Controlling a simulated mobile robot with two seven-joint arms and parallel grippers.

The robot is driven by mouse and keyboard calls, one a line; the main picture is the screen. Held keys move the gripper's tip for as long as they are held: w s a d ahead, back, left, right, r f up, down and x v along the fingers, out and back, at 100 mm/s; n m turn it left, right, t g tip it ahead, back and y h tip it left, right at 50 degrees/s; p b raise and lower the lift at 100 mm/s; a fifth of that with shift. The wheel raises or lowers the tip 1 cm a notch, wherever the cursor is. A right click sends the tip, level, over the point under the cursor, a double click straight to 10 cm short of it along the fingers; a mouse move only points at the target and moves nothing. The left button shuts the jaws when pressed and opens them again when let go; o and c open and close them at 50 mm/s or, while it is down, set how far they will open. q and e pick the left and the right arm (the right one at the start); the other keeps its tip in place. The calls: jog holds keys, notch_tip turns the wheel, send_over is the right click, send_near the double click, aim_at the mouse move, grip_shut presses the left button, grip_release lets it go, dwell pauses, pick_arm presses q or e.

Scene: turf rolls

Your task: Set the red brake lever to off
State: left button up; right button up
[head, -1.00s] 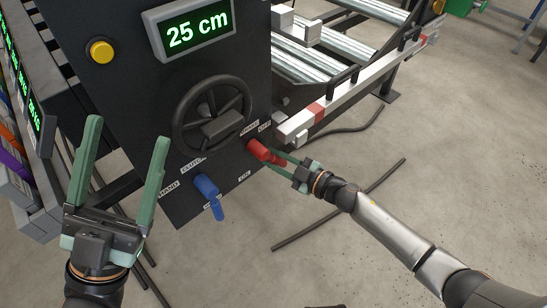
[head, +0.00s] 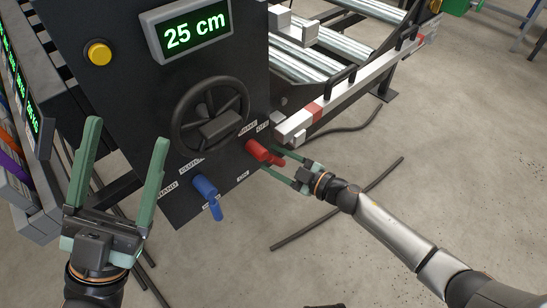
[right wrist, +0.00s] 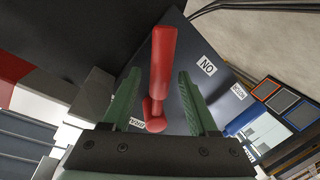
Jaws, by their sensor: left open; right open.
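The red brake lever (head: 257,150) sits on the black panel's lower right edge in the head view. Its handle points right and slightly down, between the OFF label (head: 263,127) and the ON label (head: 243,176). In the right wrist view the red lever (right wrist: 161,65) stands between the two spread fingers (right wrist: 160,90), with visible gaps on both sides. My left gripper (head: 128,155) is open and empty, left of the panel's controls.
A blue clutch lever (head: 206,188) points down, left of the red one. A black handwheel (head: 211,115) and a 25 cm display (head: 193,36) are above. A white rail (head: 345,102) extends to the right. The floor at lower right holds a thin dark bar (head: 340,203).

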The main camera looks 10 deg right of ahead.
jog(key=p+v, duration=0.2)
jog(key=v, duration=0.9)
jog(key=shift+s+d+p, duration=0.25)
jog(key=shift+d+p, duration=0.05)
